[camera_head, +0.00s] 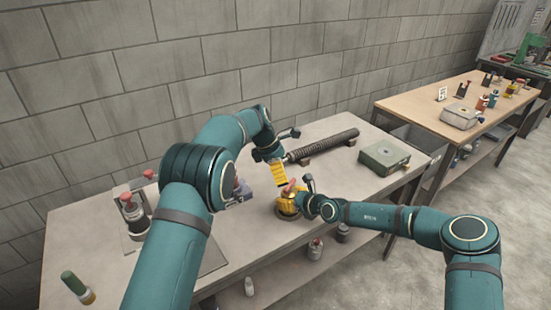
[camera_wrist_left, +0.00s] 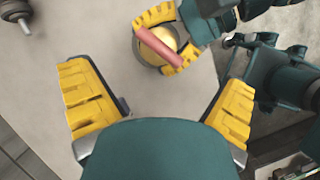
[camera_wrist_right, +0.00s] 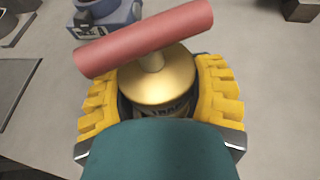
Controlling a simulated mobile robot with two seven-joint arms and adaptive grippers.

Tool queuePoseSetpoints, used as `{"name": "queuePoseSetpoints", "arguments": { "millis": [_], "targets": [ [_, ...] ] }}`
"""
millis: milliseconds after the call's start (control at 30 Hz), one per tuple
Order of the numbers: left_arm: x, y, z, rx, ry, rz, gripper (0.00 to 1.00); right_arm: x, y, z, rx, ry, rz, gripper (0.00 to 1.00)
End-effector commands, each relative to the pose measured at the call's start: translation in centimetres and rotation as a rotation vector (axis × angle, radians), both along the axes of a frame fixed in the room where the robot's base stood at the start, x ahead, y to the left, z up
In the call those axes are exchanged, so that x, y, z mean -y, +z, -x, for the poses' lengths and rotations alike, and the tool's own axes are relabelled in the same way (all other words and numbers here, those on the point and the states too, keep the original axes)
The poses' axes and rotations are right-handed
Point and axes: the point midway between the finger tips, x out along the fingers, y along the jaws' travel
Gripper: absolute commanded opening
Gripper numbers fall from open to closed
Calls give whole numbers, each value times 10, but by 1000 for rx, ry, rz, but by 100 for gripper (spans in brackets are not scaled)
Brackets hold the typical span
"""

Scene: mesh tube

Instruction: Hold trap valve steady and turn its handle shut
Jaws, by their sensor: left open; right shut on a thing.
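The trap valve is a brass round body (camera_wrist_right: 158,80) with a red bar handle (camera_wrist_right: 145,40) on a short stem. It stands on the bench near the front edge. My right gripper (camera_wrist_right: 160,92) is shut on the brass body, one yellow finger on each side, below the handle. In the left wrist view the handle (camera_wrist_left: 158,47) lies slantwise over the valve. My left gripper (camera_wrist_left: 158,105) is open and empty, its fingers wide apart. In the head view the left gripper (camera_head: 279,174) hangs above and just behind the valve (camera_head: 288,203).
A dark mesh tube (camera_head: 322,146) rests on blocks at the back of the bench (camera_head: 375,205). A grey-green box (camera_head: 384,157) stands at the right. A blue-grey vise-like block (camera_wrist_right: 105,18) is near the valve.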

Motion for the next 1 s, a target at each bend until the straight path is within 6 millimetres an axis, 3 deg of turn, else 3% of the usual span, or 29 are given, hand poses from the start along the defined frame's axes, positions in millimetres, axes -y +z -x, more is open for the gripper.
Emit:
{"name": "queuePoseSetpoints", "arguments": {
  "millis": [200, 400, 833, 1000],
  "targets": [
    [-13, 32, 1, 2, 0, 1, 100, 0, 0, 0, 1, 0, -1, 14],
    [-19, 45, 2, 0, 0, 0, 100, 0, 0, 0, 1, 0, -1, 14],
    [-19, 48, 2, 0, -6, -3, 100, 0, 1, 0, 1, 0, -1, 14],
    [-11, 48, -2, 15, -84, -53, 100, 0, 0, 0, 1, 0, -1, 14]
  ]
}}
